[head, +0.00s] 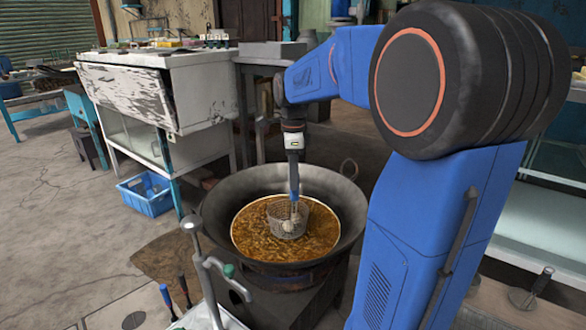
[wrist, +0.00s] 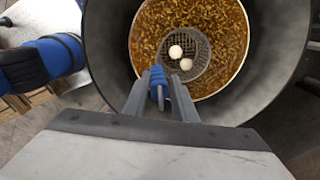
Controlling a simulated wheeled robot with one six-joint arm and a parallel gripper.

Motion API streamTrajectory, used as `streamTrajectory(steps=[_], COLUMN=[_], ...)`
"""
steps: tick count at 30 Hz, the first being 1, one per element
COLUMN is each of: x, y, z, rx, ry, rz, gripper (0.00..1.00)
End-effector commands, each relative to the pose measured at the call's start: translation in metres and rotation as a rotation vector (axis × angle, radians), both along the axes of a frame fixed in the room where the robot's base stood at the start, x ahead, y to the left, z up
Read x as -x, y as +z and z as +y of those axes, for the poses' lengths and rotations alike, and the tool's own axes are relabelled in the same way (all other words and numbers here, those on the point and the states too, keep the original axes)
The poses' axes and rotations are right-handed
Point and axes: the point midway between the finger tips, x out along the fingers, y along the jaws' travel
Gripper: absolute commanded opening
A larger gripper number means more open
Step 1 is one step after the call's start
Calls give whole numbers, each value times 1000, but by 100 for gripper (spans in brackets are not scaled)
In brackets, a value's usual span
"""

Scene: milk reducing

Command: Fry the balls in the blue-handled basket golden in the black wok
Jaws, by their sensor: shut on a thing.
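My gripper (wrist: 163,98) is shut on the blue handle (wrist: 156,80) of the wire basket (wrist: 205,63). In the head view the basket (head: 287,222) sits in the brown, bubbly oil (head: 255,238) near the middle of the black wok (head: 335,197). Two pale, whitish balls (wrist: 176,52) lie in the basket in the wrist view. In the head view a pale ball (head: 287,226) shows through the mesh. How deep the basket reaches into the oil cannot be told.
The wok rests on a dark stove (head: 290,300). A white worn cabinet (head: 165,90) stands behind left, with a blue crate (head: 147,194) on the floor beside it. A metal stand and upright tool handles (head: 184,286) are at the front left.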

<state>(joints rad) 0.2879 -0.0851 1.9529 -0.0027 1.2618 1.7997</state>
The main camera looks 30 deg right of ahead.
Motion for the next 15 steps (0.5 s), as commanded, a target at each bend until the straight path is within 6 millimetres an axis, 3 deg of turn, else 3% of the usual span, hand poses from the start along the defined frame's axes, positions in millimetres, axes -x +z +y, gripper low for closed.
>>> streamTrajectory(steps=[15], x=[0], y=[-49], z=[0], rx=[0], ry=[0], rz=[1], gripper=[0])
